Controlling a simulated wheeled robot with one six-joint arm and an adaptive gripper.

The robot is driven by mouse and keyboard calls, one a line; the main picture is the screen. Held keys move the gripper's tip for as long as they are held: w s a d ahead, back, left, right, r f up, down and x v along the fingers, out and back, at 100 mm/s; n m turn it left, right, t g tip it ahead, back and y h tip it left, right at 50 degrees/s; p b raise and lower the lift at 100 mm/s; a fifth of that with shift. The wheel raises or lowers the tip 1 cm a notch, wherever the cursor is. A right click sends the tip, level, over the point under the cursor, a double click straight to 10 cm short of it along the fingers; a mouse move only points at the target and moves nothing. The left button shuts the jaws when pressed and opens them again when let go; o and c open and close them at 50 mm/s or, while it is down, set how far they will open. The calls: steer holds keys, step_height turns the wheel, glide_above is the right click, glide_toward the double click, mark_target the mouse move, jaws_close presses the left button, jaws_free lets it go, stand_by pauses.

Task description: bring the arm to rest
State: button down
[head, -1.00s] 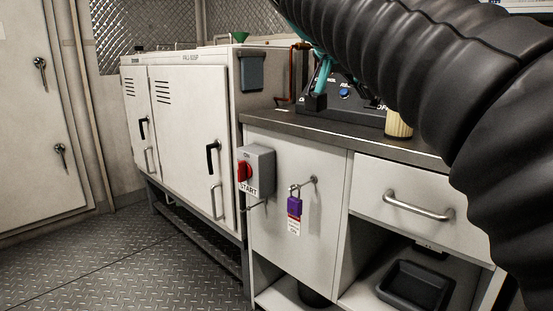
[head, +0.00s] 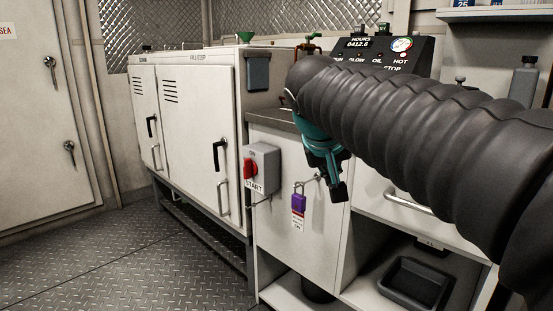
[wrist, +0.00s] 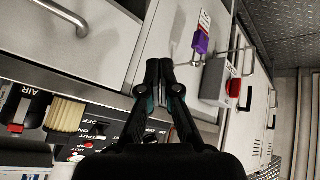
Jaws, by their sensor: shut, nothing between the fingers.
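My arm in its black ribbed sleeve reaches in from the right in the head view. My gripper (head: 338,192), teal and black, hangs pointing down in front of the white cabinet, just right of the purple padlock (head: 298,202). In the wrist view my gripper (wrist: 165,62) is shut with its fingertips together and nothing between them. The padlock (wrist: 200,42) with its tag shows beyond the fingertips there, apart from them. The padlock hangs on a hook on the cabinet front.
A grey switch box (head: 262,165) with a red knob is left of the padlock. A drawer handle (head: 408,202) and an open shelf with a black tray (head: 415,284) are at right. A control panel (head: 395,55) stands behind my arm. The floor (head: 150,260) at left is clear.

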steer(key=s+d+f+y+p, duration=0.1)
steer(key=s+d+f+p, duration=0.1)
steer(key=s+f, duration=0.5)
steer(key=s+d+f+g+y+p, duration=0.1)
steer(key=s+f, duration=0.6)
steer(key=s, duration=0.7)
steer(key=d+y+p, duration=0.1)
steer(key=d+p, duration=0.1)
steer(key=p, duration=0.1)
steer(key=shift+d+m+g, duration=0.25)
steer(key=shift+m+g, duration=0.05)
steer(key=shift+f, duration=0.1)
